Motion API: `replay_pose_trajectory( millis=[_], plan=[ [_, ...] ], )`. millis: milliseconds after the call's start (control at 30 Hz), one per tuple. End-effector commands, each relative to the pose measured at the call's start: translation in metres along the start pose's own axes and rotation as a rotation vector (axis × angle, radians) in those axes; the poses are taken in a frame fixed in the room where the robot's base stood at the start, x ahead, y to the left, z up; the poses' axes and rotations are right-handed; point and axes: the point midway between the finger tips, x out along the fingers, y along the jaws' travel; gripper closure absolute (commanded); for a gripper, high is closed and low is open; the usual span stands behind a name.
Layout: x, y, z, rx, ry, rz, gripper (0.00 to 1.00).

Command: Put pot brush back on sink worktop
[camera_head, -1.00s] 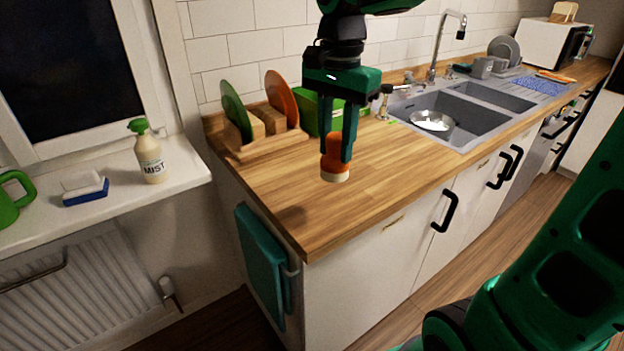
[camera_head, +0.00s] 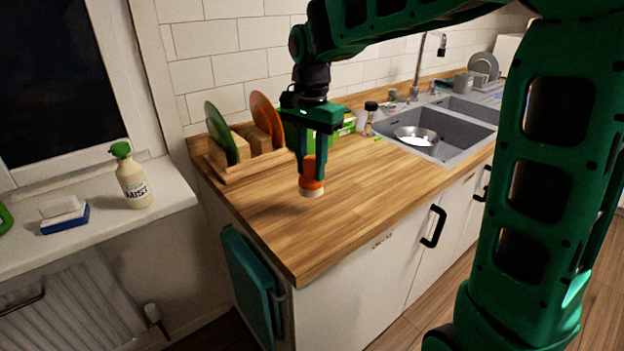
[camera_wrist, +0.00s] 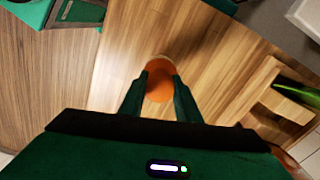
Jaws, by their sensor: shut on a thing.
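The pot brush (camera_head: 311,178) has an orange body and a pale bristle end that points down. My gripper (camera_head: 311,172) is shut on it and holds it upright over the near left part of the wooden worktop (camera_head: 345,215). In the wrist view the orange brush (camera_wrist: 159,86) sits between the two green fingers of my gripper (camera_wrist: 160,98). The bristle end is close to the worktop. I cannot tell whether it touches.
A wooden rack (camera_head: 238,174) with a green and an orange plate stands left behind the brush. The sink (camera_head: 458,132) holding a metal bowl (camera_head: 417,139) lies right. Worktop around the brush is clear. A teal towel (camera_head: 250,285) hangs at the cabinet's left side.

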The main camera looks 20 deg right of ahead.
Motion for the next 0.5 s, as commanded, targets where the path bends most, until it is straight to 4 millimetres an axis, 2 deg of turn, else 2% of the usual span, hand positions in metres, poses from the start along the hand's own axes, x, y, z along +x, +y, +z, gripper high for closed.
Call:
replay_pose_trajectory(
  millis=[200,367,500],
  plan=[
    [0.013,-0.016,-0.015,0.000,0.000,0.000,0.98],
    [0.020,-0.016,-0.016,0.001,0.000,0.002,0.98],
    [0.039,-0.016,-0.016,0.001,-0.001,0.003,0.98]
  ],
)
